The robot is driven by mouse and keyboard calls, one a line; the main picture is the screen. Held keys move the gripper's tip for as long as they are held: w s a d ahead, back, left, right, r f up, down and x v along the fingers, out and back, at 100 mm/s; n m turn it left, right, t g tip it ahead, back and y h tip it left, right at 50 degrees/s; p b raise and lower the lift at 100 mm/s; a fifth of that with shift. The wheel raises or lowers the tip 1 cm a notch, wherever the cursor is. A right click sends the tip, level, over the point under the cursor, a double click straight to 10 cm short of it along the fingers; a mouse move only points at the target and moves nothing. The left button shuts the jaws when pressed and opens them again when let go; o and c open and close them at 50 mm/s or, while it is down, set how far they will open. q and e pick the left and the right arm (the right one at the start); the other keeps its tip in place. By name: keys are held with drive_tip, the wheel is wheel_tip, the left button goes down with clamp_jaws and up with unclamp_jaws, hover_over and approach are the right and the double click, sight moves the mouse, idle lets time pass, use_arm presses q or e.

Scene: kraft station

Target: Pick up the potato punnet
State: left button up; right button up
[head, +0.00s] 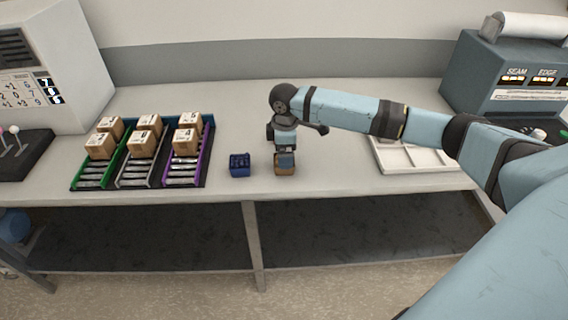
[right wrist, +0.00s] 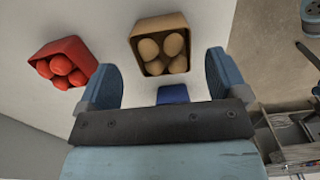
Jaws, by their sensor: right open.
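The potato punnet is a small brown open box holding several tan, egg-shaped potatoes. In the head view the punnet (head: 285,172) stands on the table right below my right gripper (head: 285,156). In the right wrist view the punnet (right wrist: 160,22) lies just beyond the fingertips, roughly centred between them. My right gripper (right wrist: 160,74) is open, with nothing between its fingers, and points down. The gripper covers part of the punnet in the head view. My left gripper is not in view.
A blue punnet (head: 239,170) stands just left. A red punnet (right wrist: 62,46) with red round contents shows in the right wrist view; the arm probably hides it in the head view. Boxes on coloured roller lanes (head: 180,172) stand left, a white tray (head: 428,168) right.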

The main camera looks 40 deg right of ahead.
drive_tip(key=f, duration=0.5)
drive_tip(key=shift+a, duration=0.2)
drive_tip(key=shift+s+r, duration=0.1)
drive_tip(key=c, duration=1.1)
drive_tip(key=shift+o, duration=0.2)
